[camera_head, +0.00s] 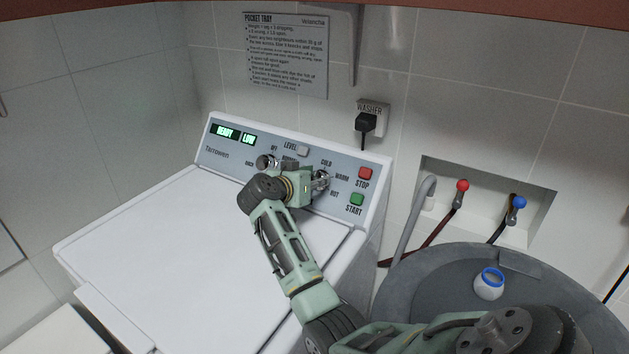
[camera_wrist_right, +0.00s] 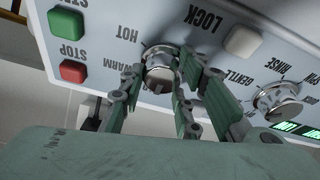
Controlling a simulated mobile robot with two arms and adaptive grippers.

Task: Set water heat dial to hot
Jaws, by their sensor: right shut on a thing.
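The water heat dial (camera_head: 321,179) is a silver knob on the washer's blue-grey control panel, with COLD, WARM and HOT printed around it. The dial also shows in the right wrist view (camera_wrist_right: 160,68), where the labels appear upside down. My right gripper (camera_head: 309,184) is at the dial, and in the wrist view its fingers (camera_wrist_right: 160,82) are closed around the knob from both sides. I cannot clearly tell which label the dial points to. My left gripper is not in view.
A second silver dial (camera_head: 265,162) sits left of my gripper. The red STOP button (camera_head: 365,174) and green START button (camera_head: 357,199) are to the right. A grey tub (camera_head: 420,290) with a white, blue-rimmed jar (camera_head: 489,285) stands at lower right. The white lid (camera_head: 170,250) is clear.

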